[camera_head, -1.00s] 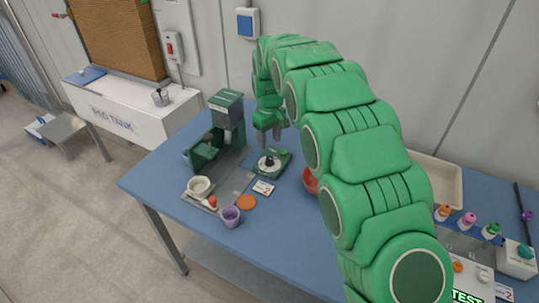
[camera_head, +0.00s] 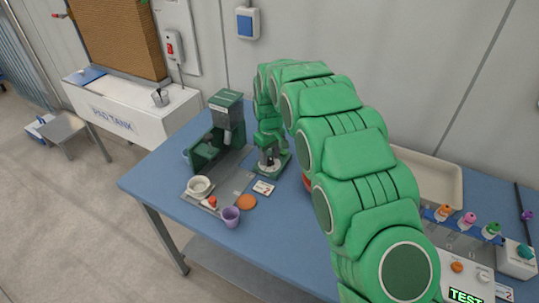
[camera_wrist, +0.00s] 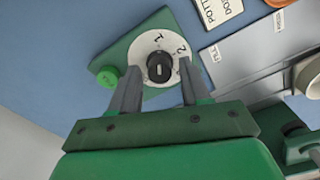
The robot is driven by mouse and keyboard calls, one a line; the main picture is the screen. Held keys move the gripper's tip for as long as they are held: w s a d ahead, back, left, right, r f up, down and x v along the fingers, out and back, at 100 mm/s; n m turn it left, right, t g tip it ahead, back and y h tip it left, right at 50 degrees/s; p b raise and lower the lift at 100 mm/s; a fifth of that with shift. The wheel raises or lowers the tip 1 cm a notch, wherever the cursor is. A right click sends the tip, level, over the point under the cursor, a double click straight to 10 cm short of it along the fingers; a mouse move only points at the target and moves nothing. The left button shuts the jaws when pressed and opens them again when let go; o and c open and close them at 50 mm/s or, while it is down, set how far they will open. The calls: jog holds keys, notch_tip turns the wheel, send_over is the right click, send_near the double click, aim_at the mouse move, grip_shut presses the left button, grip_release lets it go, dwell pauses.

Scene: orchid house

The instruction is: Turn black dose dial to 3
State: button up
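The black dose dial (camera_wrist: 158,66) sits on a white disc (camera_wrist: 146,44) with the figures 1 and 2 showing; the rest of the disc's marks are hidden or unreadable. The disc is on a green base plate (camera_wrist: 112,55) with a green button (camera_wrist: 107,77). A light mark shows on the knob, but I cannot tell which figure it points to. My gripper (camera_wrist: 160,78) is open, one finger on each side of the dial, with gaps visible. In the head view my gripper (camera_head: 267,156) is over the base plate (camera_head: 278,168) and largely hides the dial.
A green dispenser machine (camera_head: 226,112) stands left of the dial unit on the blue table (camera_head: 150,182). A white bowl (camera_head: 199,187), a purple cup (camera_head: 231,216), an orange disc (camera_head: 246,202) and a label card (camera_head: 263,187) lie in front. A red bowl is mostly behind my arm.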

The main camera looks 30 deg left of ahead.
grip_shut()
jog(key=shift+m, duration=0.4)
jog(key=m, duration=0.3)
jog(key=shift+m, duration=0.4)
jog(key=m, duration=0.4)
jog(key=shift+m, duration=0.3)
jog(key=m, duration=1.3)
jog(key=shift+m, duration=0.3)
